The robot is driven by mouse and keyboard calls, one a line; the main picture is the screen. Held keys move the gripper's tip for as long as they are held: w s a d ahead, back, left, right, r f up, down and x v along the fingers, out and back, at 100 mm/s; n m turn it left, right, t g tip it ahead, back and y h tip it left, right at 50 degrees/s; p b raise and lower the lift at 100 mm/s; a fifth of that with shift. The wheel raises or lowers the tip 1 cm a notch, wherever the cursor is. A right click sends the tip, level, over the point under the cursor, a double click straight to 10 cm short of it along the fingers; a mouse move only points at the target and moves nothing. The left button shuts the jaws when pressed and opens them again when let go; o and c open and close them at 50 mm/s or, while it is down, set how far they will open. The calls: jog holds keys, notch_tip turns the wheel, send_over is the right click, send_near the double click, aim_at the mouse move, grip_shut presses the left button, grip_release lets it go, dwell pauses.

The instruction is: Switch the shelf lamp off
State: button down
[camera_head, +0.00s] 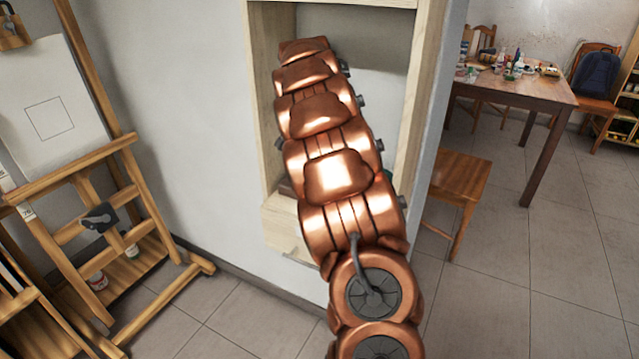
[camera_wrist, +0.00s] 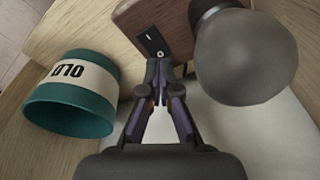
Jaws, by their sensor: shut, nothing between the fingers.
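The shelf lamp shows in the wrist view as a dark brown wooden base (camera_wrist: 130,20) with a large round grey bulb (camera_wrist: 246,58) on a dark socket. The bulb shows no glow. A black rocker switch (camera_wrist: 154,42) with white marks is set in the base. My gripper (camera_wrist: 160,66) is shut and empty, its tips right at the near end of the switch. I cannot tell whether they touch it. In the head view my copper arm reaches into the wooden shelf niche (camera_head: 268,110) and hides the lamp's bulb and my gripper.
A teal cup (camera_wrist: 68,112) with a white "OLD" label lies close left of my gripper in the wrist view. In the head view an easel (camera_head: 110,150) stands left, and a wooden chair (camera_head: 460,180) and a cluttered table (camera_head: 545,90) stand right. Tiled floor is free between.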

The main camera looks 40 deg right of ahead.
jog(key=shift+f, duration=1.1)
dwell(1.1)
jog(key=shift+r+p, duration=1.55)
jog(key=shift+r, duration=2)
